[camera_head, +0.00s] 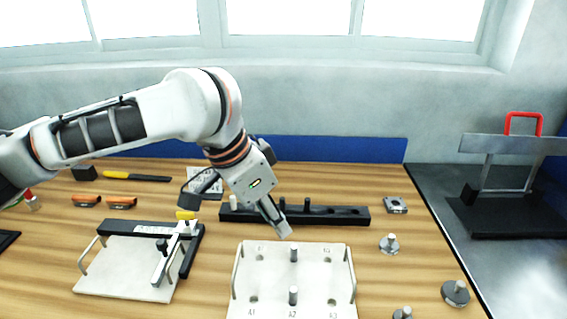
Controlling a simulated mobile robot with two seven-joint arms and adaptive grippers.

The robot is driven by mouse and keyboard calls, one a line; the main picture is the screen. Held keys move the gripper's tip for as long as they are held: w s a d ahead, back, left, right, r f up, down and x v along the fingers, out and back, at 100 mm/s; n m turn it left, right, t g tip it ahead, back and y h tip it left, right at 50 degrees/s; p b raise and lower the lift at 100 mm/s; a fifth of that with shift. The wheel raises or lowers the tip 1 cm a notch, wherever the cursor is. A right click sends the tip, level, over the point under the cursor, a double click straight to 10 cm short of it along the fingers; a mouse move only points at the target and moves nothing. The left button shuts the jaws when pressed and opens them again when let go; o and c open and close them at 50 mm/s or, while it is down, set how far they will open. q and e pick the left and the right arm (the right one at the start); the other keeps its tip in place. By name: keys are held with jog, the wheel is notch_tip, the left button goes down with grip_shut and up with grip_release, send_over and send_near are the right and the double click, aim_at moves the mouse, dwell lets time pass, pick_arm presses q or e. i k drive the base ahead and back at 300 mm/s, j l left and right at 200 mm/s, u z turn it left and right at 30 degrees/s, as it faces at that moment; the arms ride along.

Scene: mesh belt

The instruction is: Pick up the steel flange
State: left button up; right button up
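Several metal parts lie on the right side of the wooden table. A bright round flanged part with a short stem (389,244) stands right of the white plate. A darker grey round flanged part (455,293) sits nearer the table's right edge. Another stemmed part (403,313) is cut off by the bottom edge. I cannot tell for sure which one is the steel flange. My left gripper (281,226) points down above the white plate's back edge, well left of these parts. Its fingers show side-on, so their opening is hidden. I see nothing held. My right gripper is out of view.
The white plate (265,284) has pegs and labelled holes. A black rack (345,216) with pegs lies behind it. A square block with a hole (395,205) is at the right. A clamp fixture (120,276) stands left. Bare table separates plate and flanged parts.

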aim_at(392, 204)
jog(key=k, duration=1)
